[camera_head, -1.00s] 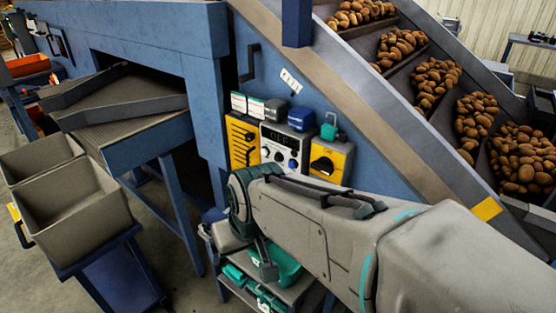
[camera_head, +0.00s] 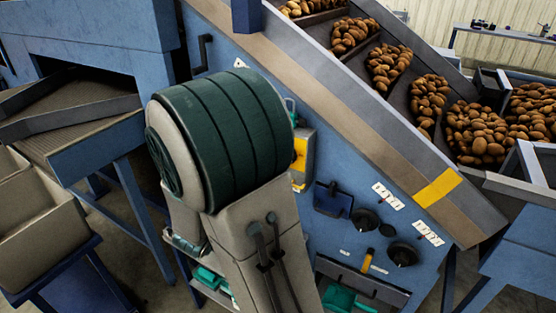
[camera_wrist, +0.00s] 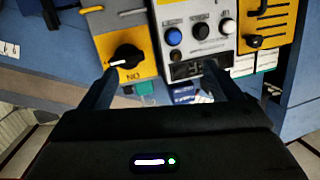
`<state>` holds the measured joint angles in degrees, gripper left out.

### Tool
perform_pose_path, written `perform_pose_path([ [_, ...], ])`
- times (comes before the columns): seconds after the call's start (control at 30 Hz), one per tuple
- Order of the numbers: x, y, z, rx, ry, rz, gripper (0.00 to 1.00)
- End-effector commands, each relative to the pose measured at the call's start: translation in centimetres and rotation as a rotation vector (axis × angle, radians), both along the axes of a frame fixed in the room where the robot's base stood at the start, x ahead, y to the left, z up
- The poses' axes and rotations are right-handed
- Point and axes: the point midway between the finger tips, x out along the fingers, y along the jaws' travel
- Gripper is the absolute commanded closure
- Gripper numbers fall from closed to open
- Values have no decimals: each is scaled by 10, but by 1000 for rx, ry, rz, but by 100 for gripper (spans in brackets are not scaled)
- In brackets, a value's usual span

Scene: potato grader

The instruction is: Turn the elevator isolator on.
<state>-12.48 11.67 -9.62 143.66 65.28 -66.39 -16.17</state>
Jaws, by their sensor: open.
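The isolator is a yellow box (camera_wrist: 105,40) with a black rotary knob (camera_wrist: 126,57), at the upper left of the wrist view, which shows the panel upside down.
Beside the isolator is a grey control box (camera_wrist: 195,30) with a blue button and black knobs, then a yellow slider box (camera_wrist: 268,22). In the head view, the potato elevator (camera_head: 345,100) slopes down rightward. A shelf with green items (camera_head: 345,297) stands low.

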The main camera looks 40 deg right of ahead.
Motion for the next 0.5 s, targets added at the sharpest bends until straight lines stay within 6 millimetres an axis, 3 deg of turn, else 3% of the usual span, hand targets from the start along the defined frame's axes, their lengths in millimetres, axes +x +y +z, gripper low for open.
perform_pose_path([
  [0.23,-29,-19,4,-182,5,-184,15],
  [0.5,-23,-45,7,-205,5,-210,15],
])
